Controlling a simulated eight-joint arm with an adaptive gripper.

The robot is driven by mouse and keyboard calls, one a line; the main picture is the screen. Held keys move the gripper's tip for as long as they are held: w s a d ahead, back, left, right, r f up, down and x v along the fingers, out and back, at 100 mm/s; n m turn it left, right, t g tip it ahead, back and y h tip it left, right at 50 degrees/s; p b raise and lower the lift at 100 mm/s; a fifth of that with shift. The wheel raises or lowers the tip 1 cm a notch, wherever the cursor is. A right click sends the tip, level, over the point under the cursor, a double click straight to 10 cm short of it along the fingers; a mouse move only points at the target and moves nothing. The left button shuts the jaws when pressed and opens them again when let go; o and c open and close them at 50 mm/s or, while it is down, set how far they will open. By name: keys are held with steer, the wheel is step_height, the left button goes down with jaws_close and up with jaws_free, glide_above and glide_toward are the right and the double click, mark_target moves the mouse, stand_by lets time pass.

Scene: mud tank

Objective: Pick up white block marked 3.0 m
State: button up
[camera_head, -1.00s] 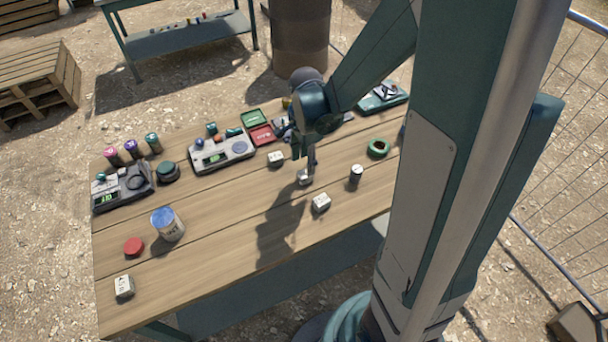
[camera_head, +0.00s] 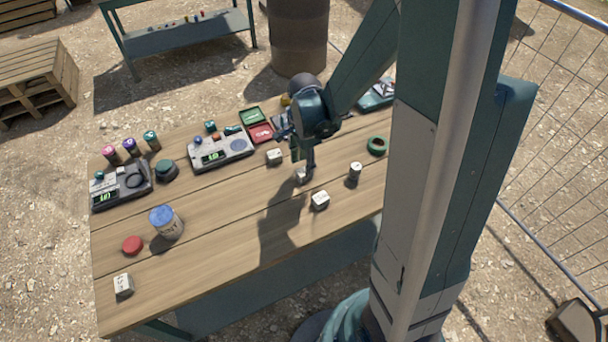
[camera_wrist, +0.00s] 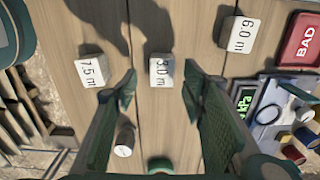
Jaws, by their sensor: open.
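The white block marked 3.0 m (camera_wrist: 160,69) lies on the wooden table, centred ahead of my fingertips in the wrist view. In the head view this block (camera_head: 300,176) is partly hidden by my gripper (camera_head: 308,163), which hangs pointing down over it. My gripper (camera_wrist: 160,86) is open, with one finger on each side of the block's line and nothing held. I cannot tell the exact height gap. A block marked 7.5 m (camera_wrist: 90,71) lies to the left and one marked 6.0 m (camera_wrist: 239,34) to the upper right.
A small white-topped cylinder (camera_head: 355,172) and a green ring (camera_head: 377,145) stand right of my gripper. A red BAD tray (camera_head: 260,133) and a meter (camera_head: 222,151) are behind and left. A blue-lidded can (camera_head: 166,222) stands at the left. The table's front middle is clear.

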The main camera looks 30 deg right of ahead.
mark_target(304, 171)
steer(key=shift+f, duration=0.1)
stand_by(0.3)
steer(key=shift+w+f+b, duration=0.15)
steer(key=shift+f+b, duration=0.15)
steer(key=shift+f, duration=2.2)
steer(key=c, duration=0.9)
